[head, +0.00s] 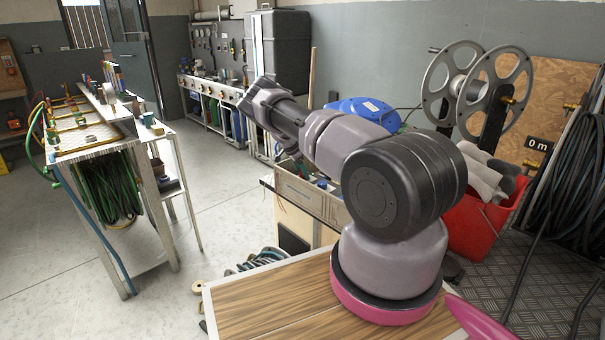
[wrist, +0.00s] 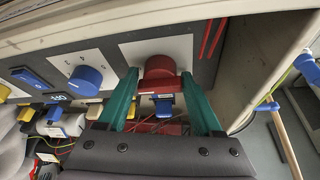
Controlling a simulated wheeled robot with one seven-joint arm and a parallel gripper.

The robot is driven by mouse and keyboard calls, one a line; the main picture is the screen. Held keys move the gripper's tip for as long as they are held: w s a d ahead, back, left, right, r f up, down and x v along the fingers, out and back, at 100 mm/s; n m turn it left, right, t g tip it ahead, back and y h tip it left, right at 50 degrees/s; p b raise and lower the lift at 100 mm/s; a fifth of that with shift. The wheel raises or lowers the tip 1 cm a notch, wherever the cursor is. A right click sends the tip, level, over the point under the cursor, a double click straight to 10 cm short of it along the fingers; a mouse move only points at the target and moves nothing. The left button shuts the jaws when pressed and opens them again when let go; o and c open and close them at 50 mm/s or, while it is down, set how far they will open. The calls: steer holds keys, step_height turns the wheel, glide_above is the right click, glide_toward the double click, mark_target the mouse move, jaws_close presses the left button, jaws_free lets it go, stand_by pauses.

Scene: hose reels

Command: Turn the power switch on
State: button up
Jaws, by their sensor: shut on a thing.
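A red rotary knob (wrist: 160,68) sits on a white plate on the grey panel in the wrist view. My gripper (wrist: 158,80) has one teal finger on each side of this knob and is shut on it. A blue tab (wrist: 165,105) shows just below the knob between the fingers. A blue rocker switch (wrist: 28,77) and a blue knob (wrist: 84,78) are to the left on the same panel. No readable label tells which control is the power switch. In the head view my arm reaches away to the left, and the fingertips cannot be made out.
A wooden-handled tool (wrist: 283,140) stands to the right of the panel. A hose bench (head: 90,140) is on the left in the head view. A red bucket (head: 480,225) and a hose reel (head: 470,85) are on the right.

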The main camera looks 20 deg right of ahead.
stand_by(0.4)
steer(key=o, duration=1.1)
steer(key=shift+r, duration=0.1)
steer(key=v, duration=1)
steer(key=shift+r, duration=0.3)
steer(key=shift+a, duration=0.15)
